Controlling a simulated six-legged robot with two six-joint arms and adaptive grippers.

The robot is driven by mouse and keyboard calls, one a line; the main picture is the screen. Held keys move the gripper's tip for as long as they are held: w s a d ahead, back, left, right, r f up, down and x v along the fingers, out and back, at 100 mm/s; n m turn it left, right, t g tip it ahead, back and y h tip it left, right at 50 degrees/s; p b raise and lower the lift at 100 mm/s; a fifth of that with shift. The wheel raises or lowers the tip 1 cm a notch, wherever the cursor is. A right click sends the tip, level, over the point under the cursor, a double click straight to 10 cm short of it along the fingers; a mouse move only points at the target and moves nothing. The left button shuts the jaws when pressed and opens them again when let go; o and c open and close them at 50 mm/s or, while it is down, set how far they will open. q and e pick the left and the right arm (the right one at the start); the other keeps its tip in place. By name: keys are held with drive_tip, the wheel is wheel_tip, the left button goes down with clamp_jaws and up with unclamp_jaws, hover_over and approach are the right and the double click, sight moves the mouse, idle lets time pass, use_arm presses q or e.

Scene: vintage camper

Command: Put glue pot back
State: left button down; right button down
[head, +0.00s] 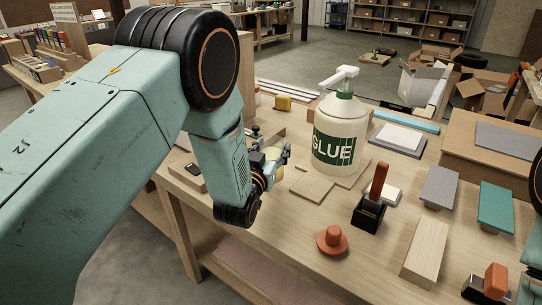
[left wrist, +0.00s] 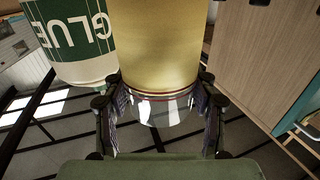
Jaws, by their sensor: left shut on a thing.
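My left gripper (head: 278,160) is at the left part of the workbench, to the left of the large glue bottle. It is shut on a small pale-yellow pot (head: 272,153), mostly hidden by the gripper in the head view. In the left wrist view the pot (left wrist: 160,45) fills the space between the fingers (left wrist: 160,118), which close on its clear, glassy end with a red line. Whether the pot touches the bench I cannot tell. My right gripper does not show.
The large white bottle with a green GLUE label (head: 338,140) stands upright near the thin wooden boards (head: 312,187). A red-handled tool in a black holder (head: 372,205), an orange knob (head: 332,240) and a pale wood block (head: 425,252) stand nearer the front. Bare bench lies between them.

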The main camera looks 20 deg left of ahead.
use_arm(q)
drive_tip(key=shift+s+a+f, duration=0.1)
drive_tip(key=shift+s+f, duration=0.05)
drive_tip(key=shift+f, duration=0.4)
drive_tip(key=shift+s+a+f, duration=0.15)
drive_tip(key=shift+a, duration=0.2)
drive_tip(key=shift+w+f, duration=0.15)
drive_tip(key=shift+w, duration=0.05)
drive_tip(key=shift+d+f, duration=0.25)
drive_tip(key=shift+d, duration=0.05)
drive_tip(key=shift+s+a+f+b, duration=0.15)
drive_tip(key=shift+a+f+b, duration=0.15)
drive_tip(key=shift+b, duration=0.25)
drive_tip(key=shift+c, duration=2.1)
unclamp_jaws()
drive_tip(key=shift+d, duration=0.15)
drive_tip(key=shift+f, duration=0.1)
